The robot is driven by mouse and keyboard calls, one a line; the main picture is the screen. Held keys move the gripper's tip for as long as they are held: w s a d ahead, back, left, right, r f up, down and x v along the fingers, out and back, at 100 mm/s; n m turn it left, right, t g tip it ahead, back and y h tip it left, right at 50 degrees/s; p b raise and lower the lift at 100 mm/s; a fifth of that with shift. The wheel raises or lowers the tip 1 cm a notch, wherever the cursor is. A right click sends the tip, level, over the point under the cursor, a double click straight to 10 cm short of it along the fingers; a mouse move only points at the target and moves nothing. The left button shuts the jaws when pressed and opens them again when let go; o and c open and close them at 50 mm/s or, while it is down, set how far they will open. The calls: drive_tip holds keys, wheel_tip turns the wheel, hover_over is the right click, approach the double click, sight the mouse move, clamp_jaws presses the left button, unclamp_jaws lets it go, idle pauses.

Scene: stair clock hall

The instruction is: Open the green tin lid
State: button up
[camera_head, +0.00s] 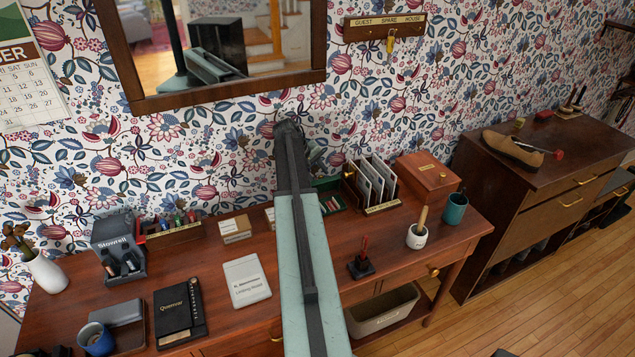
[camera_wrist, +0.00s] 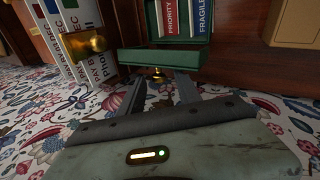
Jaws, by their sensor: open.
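The green tin (camera_wrist: 210,30) is open in the wrist view, with PRIORITY and FRAGILE labels showing inside. Its green lid (camera_wrist: 160,60) stands raised at the tin's wall side, seen nearly edge-on, with a small brass knob (camera_wrist: 157,75) on its outer face. My gripper (camera_wrist: 160,82) is open, its two fingers pointing at the lid with the knob between their tips. I cannot tell whether a finger touches it. In the head view the tin (camera_head: 332,204) is partly hidden behind my arm, and my fingers are mostly hidden.
A letter rack (camera_head: 372,183) stands close to the tin's right, with a wooden box (camera_head: 428,177) beyond. Small cartons (camera_head: 235,229) and a notepad (camera_head: 246,281) lie left of my arm. A stamp stand (camera_head: 361,266) and white mortar (camera_head: 417,237) stand toward the front. The patterned wall is close behind.

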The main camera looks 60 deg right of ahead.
clamp_jaws()
idle(1.4)
